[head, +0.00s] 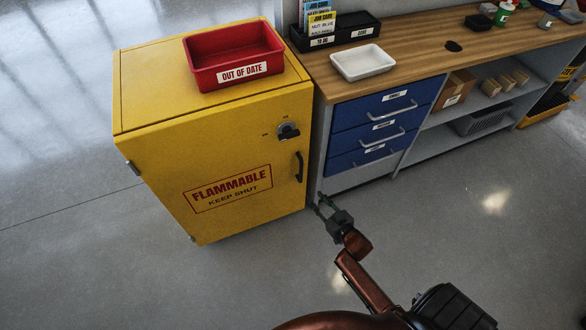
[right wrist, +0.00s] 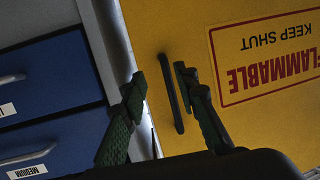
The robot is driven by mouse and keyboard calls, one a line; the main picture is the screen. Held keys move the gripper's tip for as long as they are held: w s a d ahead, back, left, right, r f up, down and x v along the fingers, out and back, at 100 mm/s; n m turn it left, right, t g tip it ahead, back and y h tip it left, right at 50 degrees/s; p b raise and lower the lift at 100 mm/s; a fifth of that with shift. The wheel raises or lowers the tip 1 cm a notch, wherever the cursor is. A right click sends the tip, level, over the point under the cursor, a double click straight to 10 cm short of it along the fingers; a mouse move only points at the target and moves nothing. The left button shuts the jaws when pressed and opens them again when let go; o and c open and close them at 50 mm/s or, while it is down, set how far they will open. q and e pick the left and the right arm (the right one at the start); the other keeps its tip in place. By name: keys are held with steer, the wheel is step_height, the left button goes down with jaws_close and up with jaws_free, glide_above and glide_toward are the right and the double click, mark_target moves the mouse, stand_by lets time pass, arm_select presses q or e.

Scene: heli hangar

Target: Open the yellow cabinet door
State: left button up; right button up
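The yellow cabinet (head: 220,130) stands left of the workbench, its door (head: 235,215) closed, with a red-lettered FLAMMABLE KEEP SHUT label. A dark vertical handle (head: 299,167) sits near the door's right edge, below a round dark knob (head: 288,131). My right gripper (head: 322,203) is in front of the door's right edge, a little below and right of the handle. In the right wrist view its green-grey fingers (right wrist: 158,85) are apart, and the handle (right wrist: 171,93) shows between them; I cannot tell whether they touch it. My left gripper is not in view.
A red OUT OF DATE bin (head: 232,55) sits on the cabinet top. The workbench (head: 440,45) with blue drawers (head: 380,125) stands close on the right, holding a white tray (head: 362,62). The grey floor (head: 480,230) in front is clear.

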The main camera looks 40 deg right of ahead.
mark_target(302, 168)
arm_select(q)
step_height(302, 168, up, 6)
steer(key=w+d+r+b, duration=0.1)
steer(key=b, duration=0.3)
arm_select(e)
steer(key=w+r+t, duration=0.1)
steer(key=w+r, duration=0.1)
steer(key=r, duration=0.1)
steer(key=w+r+t, duration=0.1)
steer(key=w+r, duration=0.4)
steer(key=r, duration=0.1)
steer(key=shift+w+d+t, duration=0.1)
steer(key=shift+w+t, duration=0.25)
steer(key=shift+t, duration=0.05)
steer(key=w+b, duration=0.1)
steer(key=w, duration=0.2)
steer(key=shift+w+d+f, duration=0.1)
steer(key=shift+w, duration=0.25)
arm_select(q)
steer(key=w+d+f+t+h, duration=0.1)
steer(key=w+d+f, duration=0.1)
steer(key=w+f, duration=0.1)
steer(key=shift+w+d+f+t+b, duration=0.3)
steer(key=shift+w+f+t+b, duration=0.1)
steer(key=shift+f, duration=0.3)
arm_select(e)
steer(key=shift+w, duration=0.35)
